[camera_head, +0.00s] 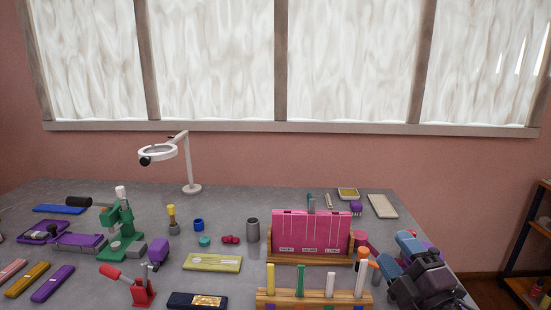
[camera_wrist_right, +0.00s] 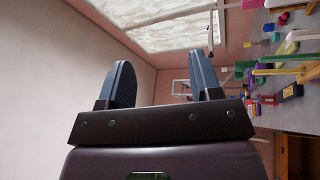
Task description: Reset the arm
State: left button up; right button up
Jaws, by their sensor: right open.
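My right gripper (camera_head: 396,254) is at the lower right of the head view, over the right front edge of the table. Its dark body and blue fingers show there. In the right wrist view the two blue fingers of this gripper (camera_wrist_right: 162,78) stand wide apart with nothing between them. A wall and window show behind the gap. My left gripper is not in either view.
The grey table (camera_head: 120,197) holds a pink panel in a wooden stand (camera_head: 312,232), close left of my right gripper. A wooden rack with colored pegs (camera_head: 315,299) is in front. A green press (camera_head: 120,225) and magnifier lamp (camera_head: 188,165) stand left. A shelf (camera_head: 535,240) is at right.

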jog(key=s+d+f+m+g+h, duration=0.45)
jog(key=f+m+h, duration=0.25)
jog(key=f+m, duration=0.25)
jog(key=s+d+f+m+g, duration=0.1)
jog(key=s+f+m+g, duration=0.45)
jog(key=s+f, duration=0.4)
jog(key=s+f+m+g, duration=0.4)
jog(key=s+f+g, duration=0.25)
jog(key=s, duration=0.65)
jog(key=w+f+t+b, duration=0.3)
jog(key=f, duration=0.5)
jog(key=w+f+n+t+b, duration=0.1)
jog(key=w+f+t+b, duration=0.3)
jog(key=f, duration=0.5)
jog(key=shift+w+a+y, duration=0.15)
jog(key=shift+y, duration=0.25)
